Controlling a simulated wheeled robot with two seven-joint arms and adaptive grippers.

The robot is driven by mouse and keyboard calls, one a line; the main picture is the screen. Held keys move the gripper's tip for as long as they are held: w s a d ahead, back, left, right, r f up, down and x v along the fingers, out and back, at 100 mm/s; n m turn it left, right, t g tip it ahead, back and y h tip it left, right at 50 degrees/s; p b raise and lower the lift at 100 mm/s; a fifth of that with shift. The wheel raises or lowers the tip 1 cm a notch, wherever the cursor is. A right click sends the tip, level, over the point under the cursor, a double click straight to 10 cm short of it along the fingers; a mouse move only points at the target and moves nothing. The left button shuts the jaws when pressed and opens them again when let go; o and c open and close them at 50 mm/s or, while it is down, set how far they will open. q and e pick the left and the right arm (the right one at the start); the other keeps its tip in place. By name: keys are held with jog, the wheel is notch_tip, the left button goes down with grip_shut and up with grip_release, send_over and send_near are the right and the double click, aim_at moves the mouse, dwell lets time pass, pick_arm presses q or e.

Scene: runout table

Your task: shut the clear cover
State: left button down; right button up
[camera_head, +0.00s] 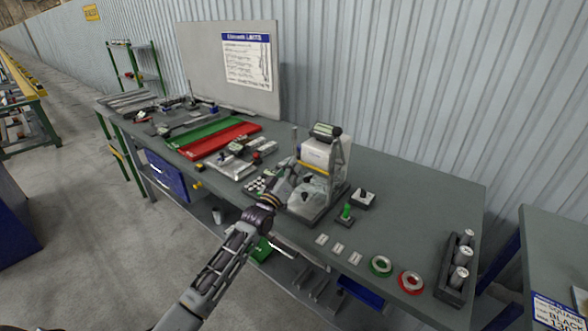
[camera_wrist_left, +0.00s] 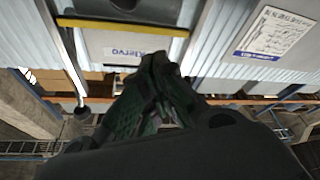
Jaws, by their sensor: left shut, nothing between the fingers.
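The bench machine (camera_head: 322,150) stands on the table, a pale box with a dark cylinder on top and a yellow strip. A see-through cover (camera_head: 315,187) seems to show low on its front; its edges are hard to make out and I cannot tell its exact angle. My left gripper (camera_head: 286,178) is at the machine's front left, partly overlapping it in the head view. In the left wrist view its dark fingers (camera_wrist_left: 154,88) are together and empty, in front of the machine's pale panel (camera_wrist_left: 112,47). Contact with the cover cannot be told. My right gripper is not in view.
A green-knobbed part (camera_head: 346,212) and a small box with a dark knob (camera_head: 363,198) stand right of the machine. Green (camera_head: 381,265) and red (camera_head: 411,281) rings lie near the front edge. A rack of cylinders (camera_head: 458,265) stands at right. The table's back right is clear.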

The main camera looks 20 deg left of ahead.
pick_arm(q)
jog(key=b+v, duration=0.1)
jog(key=v, duration=0.8)
jog(key=shift+s, duration=0.2)
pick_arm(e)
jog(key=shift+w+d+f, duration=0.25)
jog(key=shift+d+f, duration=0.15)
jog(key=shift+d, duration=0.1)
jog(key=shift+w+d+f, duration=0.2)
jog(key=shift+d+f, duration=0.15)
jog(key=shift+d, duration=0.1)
pick_arm(q)
jog(key=shift+f, duration=0.1)
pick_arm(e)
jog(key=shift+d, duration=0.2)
